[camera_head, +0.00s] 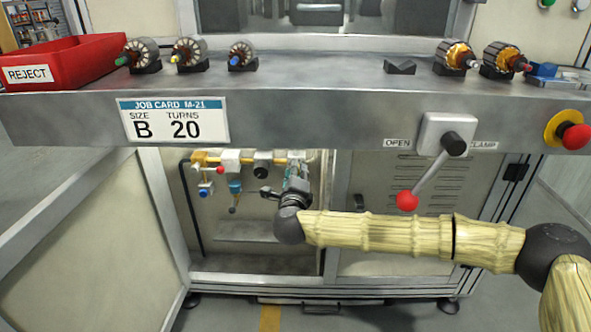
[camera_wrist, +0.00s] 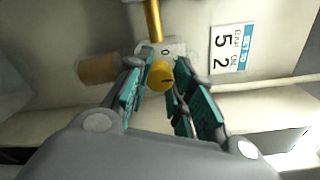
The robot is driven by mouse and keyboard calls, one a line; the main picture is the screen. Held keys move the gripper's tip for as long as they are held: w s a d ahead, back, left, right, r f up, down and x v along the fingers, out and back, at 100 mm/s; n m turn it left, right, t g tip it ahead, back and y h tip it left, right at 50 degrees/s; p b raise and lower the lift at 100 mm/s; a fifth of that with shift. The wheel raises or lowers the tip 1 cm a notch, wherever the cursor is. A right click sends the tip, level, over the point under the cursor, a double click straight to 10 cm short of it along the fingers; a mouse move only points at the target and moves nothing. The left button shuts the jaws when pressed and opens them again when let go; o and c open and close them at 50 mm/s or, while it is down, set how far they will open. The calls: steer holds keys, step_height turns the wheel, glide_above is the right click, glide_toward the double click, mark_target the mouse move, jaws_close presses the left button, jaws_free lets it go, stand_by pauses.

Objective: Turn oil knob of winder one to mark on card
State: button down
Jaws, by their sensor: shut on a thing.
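A yellow knob (camera_wrist: 160,76) with a dark pointer line sits between my fingertips in the wrist view. My gripper (camera_wrist: 158,92) is shut on it, with teal pads at both sides. A pale plate with a printed 0 (camera_wrist: 166,52) shows just behind the knob. A white card (camera_wrist: 232,48) with a blue strip and the digits 5 and 2 is beside it, turned sideways. In the head view my gripper (camera_head: 298,172) reaches into the bay under the bench, and the knob is hidden there.
Left of my gripper are brass pipe fittings (camera_head: 207,158) and valves. Above is the bench front with a job card (camera_head: 172,120) reading B 20. A red-knobbed clamp lever (camera_head: 407,200) hangs above my arm. A red reject bin (camera_head: 60,65) and several armatures stand on the bench.

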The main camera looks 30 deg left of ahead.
steer(key=shift+f+m, duration=0.1)
steer(key=shift+m, duration=2.1)
steer(key=c, duration=1.2)
jaws_free()
steer(key=v, duration=1.2)
steer(key=shift+d, duration=0.1)
